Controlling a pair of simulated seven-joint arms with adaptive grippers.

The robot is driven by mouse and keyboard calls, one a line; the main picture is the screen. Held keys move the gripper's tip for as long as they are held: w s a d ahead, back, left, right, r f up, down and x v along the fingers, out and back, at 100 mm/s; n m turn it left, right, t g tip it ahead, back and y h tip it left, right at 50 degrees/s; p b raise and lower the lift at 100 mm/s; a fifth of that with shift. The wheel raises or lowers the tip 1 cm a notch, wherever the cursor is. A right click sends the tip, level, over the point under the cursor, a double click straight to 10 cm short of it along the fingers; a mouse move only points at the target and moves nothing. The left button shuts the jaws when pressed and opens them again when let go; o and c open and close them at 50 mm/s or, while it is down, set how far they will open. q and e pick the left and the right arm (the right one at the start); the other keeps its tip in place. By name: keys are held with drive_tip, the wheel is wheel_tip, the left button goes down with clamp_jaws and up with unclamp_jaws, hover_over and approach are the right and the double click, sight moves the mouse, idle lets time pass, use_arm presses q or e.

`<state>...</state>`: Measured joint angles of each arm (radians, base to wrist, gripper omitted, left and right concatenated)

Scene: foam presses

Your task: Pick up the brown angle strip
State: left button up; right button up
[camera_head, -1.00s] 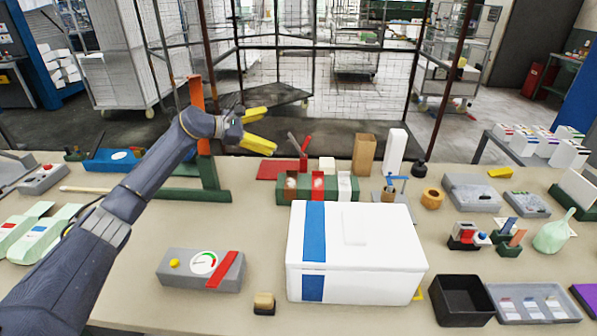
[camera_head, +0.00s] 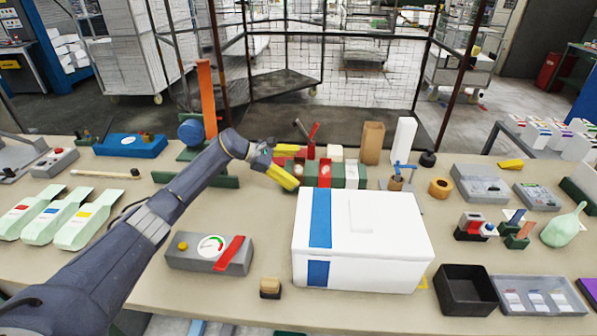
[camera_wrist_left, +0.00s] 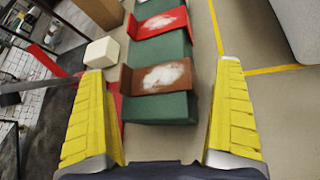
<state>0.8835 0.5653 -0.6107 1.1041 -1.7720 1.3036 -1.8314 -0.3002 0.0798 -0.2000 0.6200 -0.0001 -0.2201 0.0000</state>
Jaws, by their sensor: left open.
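The brown angle strip (camera_wrist_left: 160,77) lies on the nearest part of a green stand (camera_wrist_left: 160,108) in the left wrist view, with a whitish patch on top and a raised edge on its left. My left gripper (camera_wrist_left: 160,72) is open, with its yellow fingers on either side of the strip in that view and nothing held. I cannot tell how far above the strip they are. In the head view the left gripper (camera_head: 288,163) is at the left end of the green stand (camera_head: 337,175) and partly hides the strip. My right gripper is not in view.
A red angle strip (camera_wrist_left: 160,23) lies beside the brown one. A cream cube (camera_wrist_left: 101,53) and a red lever tool (camera_head: 313,132) stand close behind. The large white box (camera_head: 380,245) stands in front of the stand. A brown block (camera_head: 372,143) and white block (camera_head: 403,143) stand behind right.

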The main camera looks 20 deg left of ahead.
use_arm(q)
drive_tip(key=shift+x, duration=0.75)
drive_tip(key=shift+c, duration=0.6)
drive_tip(key=c, duration=0.6)
